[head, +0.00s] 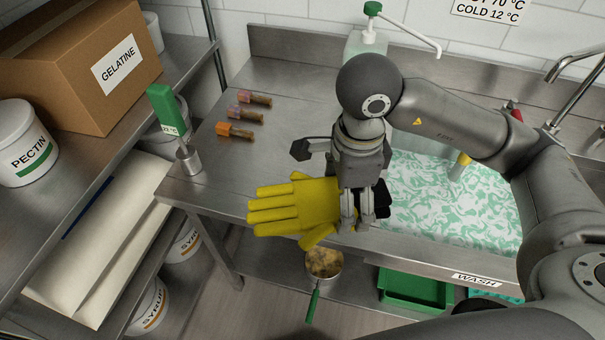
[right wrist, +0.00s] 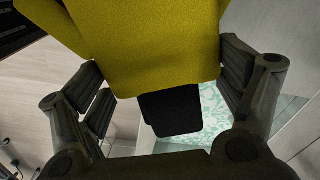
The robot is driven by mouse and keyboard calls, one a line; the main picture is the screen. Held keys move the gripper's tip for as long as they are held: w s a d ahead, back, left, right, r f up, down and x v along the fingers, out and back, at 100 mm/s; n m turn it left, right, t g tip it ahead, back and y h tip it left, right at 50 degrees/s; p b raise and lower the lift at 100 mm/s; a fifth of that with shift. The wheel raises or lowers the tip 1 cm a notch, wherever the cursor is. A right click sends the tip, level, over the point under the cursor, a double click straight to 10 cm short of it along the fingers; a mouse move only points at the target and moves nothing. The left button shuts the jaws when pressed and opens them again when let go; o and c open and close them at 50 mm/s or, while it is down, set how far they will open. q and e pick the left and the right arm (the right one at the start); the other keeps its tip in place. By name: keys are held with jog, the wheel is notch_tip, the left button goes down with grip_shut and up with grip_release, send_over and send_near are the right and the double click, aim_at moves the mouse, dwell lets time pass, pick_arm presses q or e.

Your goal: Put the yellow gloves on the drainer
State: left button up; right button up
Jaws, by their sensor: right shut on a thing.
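The yellow gloves (head: 295,207) are in the grasp of my right gripper (head: 358,222), which is shut on their right-hand end. Their fingers point left, and they appear over the front edge of the steel counter (head: 225,180). I cannot tell if they touch it. In the right wrist view the yellow material (right wrist: 130,45) fills the top middle, between the fingers of my right gripper. No separate drainer rack can be made out; the bare steel counter lies left of the wash basin. My left gripper is not in view.
The wash basin (head: 425,190) holds foamy green-and-white water. Several small brushes (head: 236,131) lie on the counter, near a green-handled tool in a steel cup (head: 188,160). A soap dispenser (head: 365,42) stands behind. A pot (head: 323,262) and green crate (head: 415,290) are below.

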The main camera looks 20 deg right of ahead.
jog(key=w+f+p, duration=0.1)
jog(key=w+f, duration=0.1)
jog(key=w, duration=0.2)
jog(key=w+f+p, duration=0.1)
jog(key=w+f, duration=0.2)
jog(key=w, duration=0.1)
jog(key=w+f+p, duration=0.1)
jog(key=w+f, duration=0.2)
jog(key=w, duration=0.1)
jog(key=shift+d+f, duration=0.15)
jog(key=shift+d, duration=0.25)
jog(key=shift+w+f, duration=0.4)
jog(key=shift+f, duration=0.05)
jog(key=f+p, duration=0.2)
jog(key=shift+w+f, duration=0.2)
jog(key=shift+f, duration=0.5)
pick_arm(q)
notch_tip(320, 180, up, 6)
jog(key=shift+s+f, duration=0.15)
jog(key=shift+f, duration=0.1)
pick_arm(e)
jog(key=shift+f, duration=0.1)
